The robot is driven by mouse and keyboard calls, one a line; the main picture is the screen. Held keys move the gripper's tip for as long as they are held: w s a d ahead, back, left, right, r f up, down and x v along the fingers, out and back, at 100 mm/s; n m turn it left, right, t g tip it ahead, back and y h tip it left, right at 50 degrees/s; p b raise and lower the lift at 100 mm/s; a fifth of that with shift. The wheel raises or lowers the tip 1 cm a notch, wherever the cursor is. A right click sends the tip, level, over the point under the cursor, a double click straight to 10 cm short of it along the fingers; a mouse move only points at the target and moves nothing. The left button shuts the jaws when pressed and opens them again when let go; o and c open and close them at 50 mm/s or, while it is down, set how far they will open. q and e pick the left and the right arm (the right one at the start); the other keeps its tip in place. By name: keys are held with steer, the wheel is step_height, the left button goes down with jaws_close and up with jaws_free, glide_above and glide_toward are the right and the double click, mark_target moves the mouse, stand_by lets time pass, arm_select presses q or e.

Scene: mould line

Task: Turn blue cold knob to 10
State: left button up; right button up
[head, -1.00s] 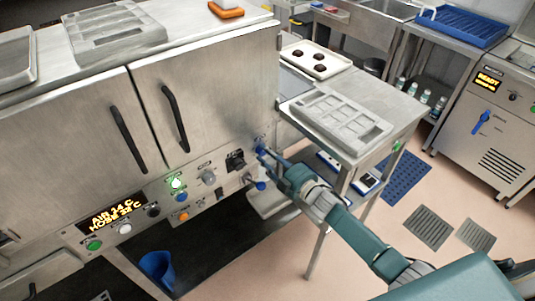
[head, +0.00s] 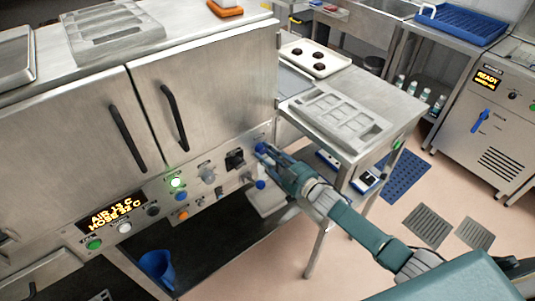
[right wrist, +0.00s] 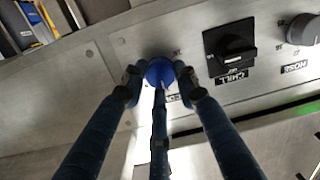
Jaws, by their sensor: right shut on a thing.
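The blue cold knob (head: 260,147) is at the right end of the steel cabinet's control panel (head: 222,187). My right gripper (head: 262,154) reaches it from the right. In the right wrist view the blue knob (right wrist: 160,72) sits between the two outer fingertips of my right gripper (right wrist: 160,78), which are shut on its sides. The middle finger lies over its lower side. A pale mark shows on the knob. Its label is mostly hidden by the fingers, and the setting cannot be read. My left gripper is not in view.
A black chill switch (right wrist: 230,50) and a grey hose knob (right wrist: 303,29) are beside the knob. A lit display (head: 112,213) reads about AIR 13 C. Another blue-ended part (head: 261,184) is just below the gripper. A steel table (head: 395,100) with a grey mould stands close right.

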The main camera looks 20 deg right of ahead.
steer(key=shift+d+f, duration=0.1)
steer(key=shift+f, duration=0.2)
steer(key=o, duration=1)
steer(key=shift+o, duration=0.7)
steer(key=shift+r, duration=0.1)
steer(key=shift+s+d, duration=0.1)
steer(key=shift+s, duration=0.25)
steer(key=v, duration=1.1)
steer(key=shift+d, duration=0.15)
steer(key=shift+s, duration=0.1)
